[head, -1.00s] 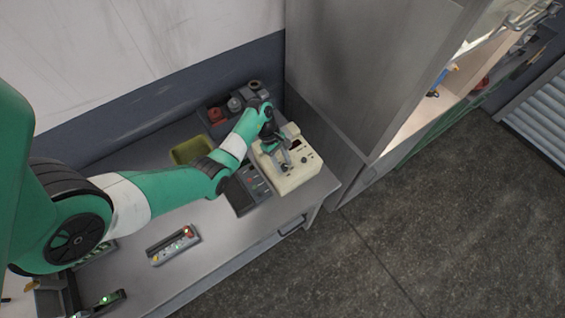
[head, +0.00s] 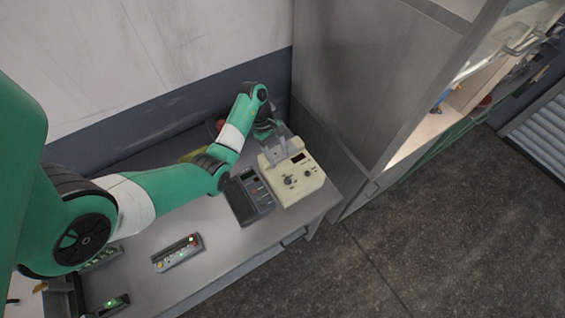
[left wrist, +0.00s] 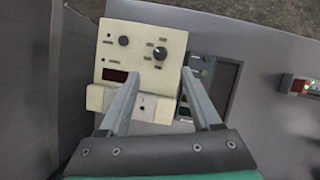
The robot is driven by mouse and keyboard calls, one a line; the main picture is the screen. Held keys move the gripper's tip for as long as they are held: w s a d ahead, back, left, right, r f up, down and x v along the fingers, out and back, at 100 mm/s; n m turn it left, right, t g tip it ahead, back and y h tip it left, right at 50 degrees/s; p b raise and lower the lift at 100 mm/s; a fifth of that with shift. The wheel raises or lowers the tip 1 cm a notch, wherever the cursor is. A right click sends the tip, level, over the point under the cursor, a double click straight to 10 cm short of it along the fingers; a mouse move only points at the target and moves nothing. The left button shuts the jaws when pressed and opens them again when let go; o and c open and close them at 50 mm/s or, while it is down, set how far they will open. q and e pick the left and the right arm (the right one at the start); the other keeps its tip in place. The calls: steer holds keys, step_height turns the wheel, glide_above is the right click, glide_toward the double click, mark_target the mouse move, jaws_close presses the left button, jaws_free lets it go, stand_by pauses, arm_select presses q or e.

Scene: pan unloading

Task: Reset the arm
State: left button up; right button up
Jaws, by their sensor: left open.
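My left gripper (head: 280,150) is at the back edge of a cream instrument box (head: 293,183) with knobs and a dark display. In the left wrist view its two fingers (left wrist: 163,92) are spread apart with nothing between them. They point over the rear part of the cream box (left wrist: 140,45), which carries a small white panel (left wrist: 145,106). Whether the fingers touch the box cannot be told. My right gripper is not in view.
A dark keypad device (head: 249,196) sits left of the box. A small panel with lit buttons (head: 177,252) lies nearer the bench front. A tall grey cabinet (head: 362,85) stands to the right. Bare bench (head: 222,247) lies in front.

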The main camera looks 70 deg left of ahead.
arm_select(q)
steer(key=shift+s+a+r, duration=0.1)
steer(key=shift+a+r, duration=0.05)
steer(key=shift+r, duration=0.3)
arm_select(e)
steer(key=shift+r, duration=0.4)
